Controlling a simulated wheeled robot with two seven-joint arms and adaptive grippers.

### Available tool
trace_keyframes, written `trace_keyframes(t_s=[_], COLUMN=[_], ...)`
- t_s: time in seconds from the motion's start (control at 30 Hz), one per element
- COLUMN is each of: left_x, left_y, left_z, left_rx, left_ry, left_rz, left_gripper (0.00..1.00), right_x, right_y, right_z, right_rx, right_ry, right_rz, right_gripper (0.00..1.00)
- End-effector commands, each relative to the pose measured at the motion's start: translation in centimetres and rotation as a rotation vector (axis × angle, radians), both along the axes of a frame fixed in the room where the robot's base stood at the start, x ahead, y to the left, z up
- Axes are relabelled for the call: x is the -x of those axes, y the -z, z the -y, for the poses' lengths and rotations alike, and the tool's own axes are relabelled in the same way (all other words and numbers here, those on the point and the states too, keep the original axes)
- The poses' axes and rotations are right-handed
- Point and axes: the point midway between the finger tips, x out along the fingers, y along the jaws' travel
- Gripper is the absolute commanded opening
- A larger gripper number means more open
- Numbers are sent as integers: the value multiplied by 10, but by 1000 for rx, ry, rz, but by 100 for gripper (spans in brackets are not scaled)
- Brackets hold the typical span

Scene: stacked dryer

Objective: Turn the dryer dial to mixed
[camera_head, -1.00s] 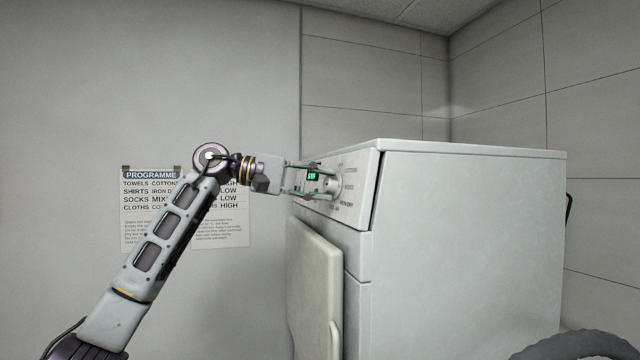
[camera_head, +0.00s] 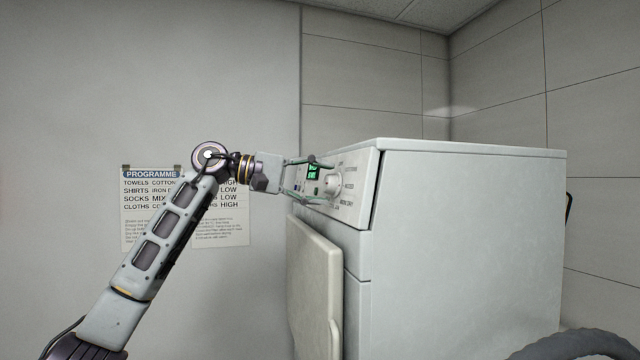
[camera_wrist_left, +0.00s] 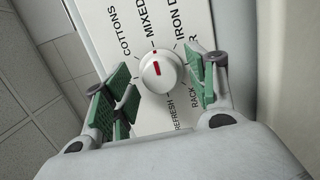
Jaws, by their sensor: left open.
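The dryer's white round dial (camera_wrist_left: 160,70) is in the left wrist view, with a red mark on its face. The mark points up the picture, roughly in line with the word MIXED (camera_wrist_left: 148,18). COTTONS is to its left and IRON DRY, partly hidden, to its right. The dial also shows in the head view (camera_head: 333,185) on the front panel. My left gripper (camera_head: 318,180) is open in front of the panel, its green-padded fingers on either side of the dial with gaps showing in the left wrist view (camera_wrist_left: 163,86). My right gripper is not in view.
A pale door (camera_head: 315,285) is below the panel. A PROGRAMME notice (camera_head: 150,215) hangs on the wall at left, partly behind my left arm.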

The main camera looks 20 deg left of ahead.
Motion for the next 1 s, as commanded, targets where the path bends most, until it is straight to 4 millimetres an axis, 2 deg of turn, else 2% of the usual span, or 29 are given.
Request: trace_keyframes(t_s=[0.27, 0.8, 1.0], left_x=[9, 40, 46], left_y=[-4, -17, -19], left_z=[-23, -91, -104], left_rx=[0, -1, 0], left_ry=[-3, -2, 0], left_rz=[0, 0, 0], left_gripper=[57, 57, 57], right_x=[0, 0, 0], right_y=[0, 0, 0], right_z=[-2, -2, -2], right_rx=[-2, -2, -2], right_ry=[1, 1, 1], right_rz=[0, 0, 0], right_gripper=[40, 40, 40])
